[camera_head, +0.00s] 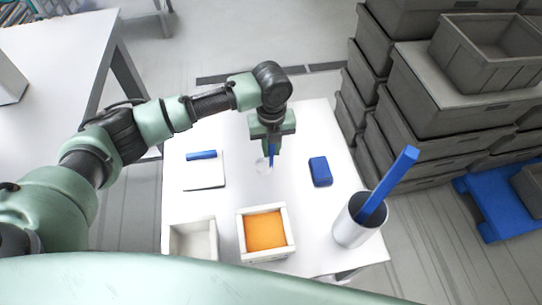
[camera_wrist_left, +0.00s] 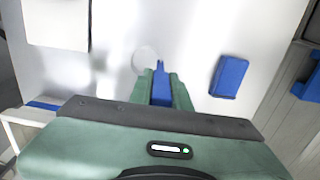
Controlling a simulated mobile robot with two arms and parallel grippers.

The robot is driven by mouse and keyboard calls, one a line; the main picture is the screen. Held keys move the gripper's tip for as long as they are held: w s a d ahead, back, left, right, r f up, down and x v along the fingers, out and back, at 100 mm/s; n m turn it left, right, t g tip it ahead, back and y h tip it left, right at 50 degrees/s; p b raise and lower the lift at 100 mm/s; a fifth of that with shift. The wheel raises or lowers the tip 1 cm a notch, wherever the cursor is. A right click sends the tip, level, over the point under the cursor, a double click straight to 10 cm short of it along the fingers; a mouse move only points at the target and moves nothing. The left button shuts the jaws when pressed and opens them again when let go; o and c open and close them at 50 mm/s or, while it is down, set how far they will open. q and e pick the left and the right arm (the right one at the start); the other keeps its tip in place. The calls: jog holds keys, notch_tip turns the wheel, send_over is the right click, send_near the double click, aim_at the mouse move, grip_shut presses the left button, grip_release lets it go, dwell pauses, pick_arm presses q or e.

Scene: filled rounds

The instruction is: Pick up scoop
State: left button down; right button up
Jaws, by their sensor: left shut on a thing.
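The scoop has a blue handle (camera_head: 271,159) and a pale, rounded bowl that is hard to make out against the white table (camera_head: 222,128). My left gripper (camera_head: 271,150) points down over the middle of the table and is shut on the scoop's handle. In the left wrist view the blue handle (camera_wrist_left: 161,88) sits between the two green fingers, with the pale bowl (camera_wrist_left: 145,56) just beyond the tips. I cannot tell whether the scoop touches the table. My right gripper is not in view.
A blue block (camera_head: 320,171) lies right of the gripper. A white pad (camera_head: 204,174) with a blue bar (camera_head: 201,155) lies left. In front stand an empty white box (camera_head: 170,242), a box of orange fill (camera_head: 242,238) and a metal cup (camera_head: 349,228) holding a long blue stick (camera_head: 389,183).

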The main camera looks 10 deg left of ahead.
pick_arm(q)
notch_tip(320, 180, up, 15)
jog(key=b, duration=0.2)
jog(key=shift+r+b, duration=0.2)
jog(key=shift+b, duration=0.15)
dwell(0.5)
